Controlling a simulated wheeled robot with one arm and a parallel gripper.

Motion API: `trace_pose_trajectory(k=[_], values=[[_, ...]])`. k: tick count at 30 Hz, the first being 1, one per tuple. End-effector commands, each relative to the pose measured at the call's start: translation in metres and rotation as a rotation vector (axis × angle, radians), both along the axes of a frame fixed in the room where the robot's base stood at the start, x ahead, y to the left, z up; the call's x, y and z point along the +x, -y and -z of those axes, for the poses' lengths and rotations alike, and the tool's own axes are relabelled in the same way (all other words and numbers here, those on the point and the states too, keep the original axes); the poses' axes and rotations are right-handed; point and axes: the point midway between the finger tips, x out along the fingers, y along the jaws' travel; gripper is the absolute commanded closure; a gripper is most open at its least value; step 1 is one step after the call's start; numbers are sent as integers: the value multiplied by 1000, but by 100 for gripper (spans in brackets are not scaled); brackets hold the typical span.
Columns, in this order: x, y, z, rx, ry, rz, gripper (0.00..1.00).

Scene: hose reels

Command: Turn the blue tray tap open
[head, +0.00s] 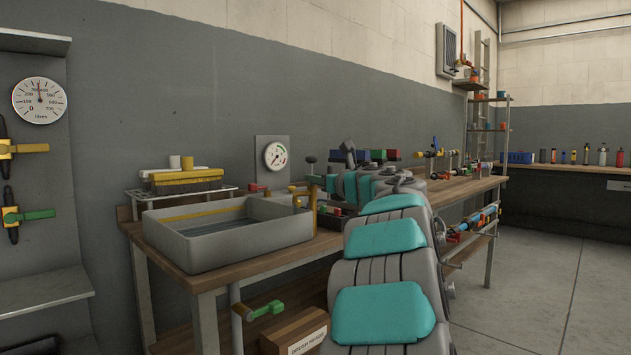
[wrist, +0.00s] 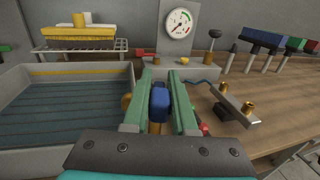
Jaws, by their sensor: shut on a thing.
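The blue tray tap's handle (wrist: 159,103) shows in the wrist view between the two green fingers of my gripper (wrist: 160,82), which are shut on it. A brass part (wrist: 127,102) shows just left of the left finger, beside the sink edge. In the head view, my gripper (head: 318,182) reaches in from the right to the sink's right rim, by a brass tap body (head: 313,198). The blue handle is hidden there by my gripper and arm. How far the handle is turned cannot be told.
The grey sink (head: 230,251) stands left of my gripper on the wooden bench. A wall gauge (head: 276,155) is behind. A green-handled tap (head: 262,312) sits below the sink. A metal plate with brass fittings (wrist: 237,105) lies close right of my fingers. Open floor is at the right.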

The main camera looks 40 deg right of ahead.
Motion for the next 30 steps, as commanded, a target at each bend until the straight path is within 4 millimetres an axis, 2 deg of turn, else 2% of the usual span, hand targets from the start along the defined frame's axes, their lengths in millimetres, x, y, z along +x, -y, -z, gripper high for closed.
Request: trace_pose_trajectory(k=[9, 28, 29, 30], values=[[0, 4, -1, 0, 2, -135, 100], [0, 3, -2, 0, 3, -174, 100], [0, 3, -2, 0, 3, -174, 74], [0, 3, -2, 0, 3, -174, 70]])
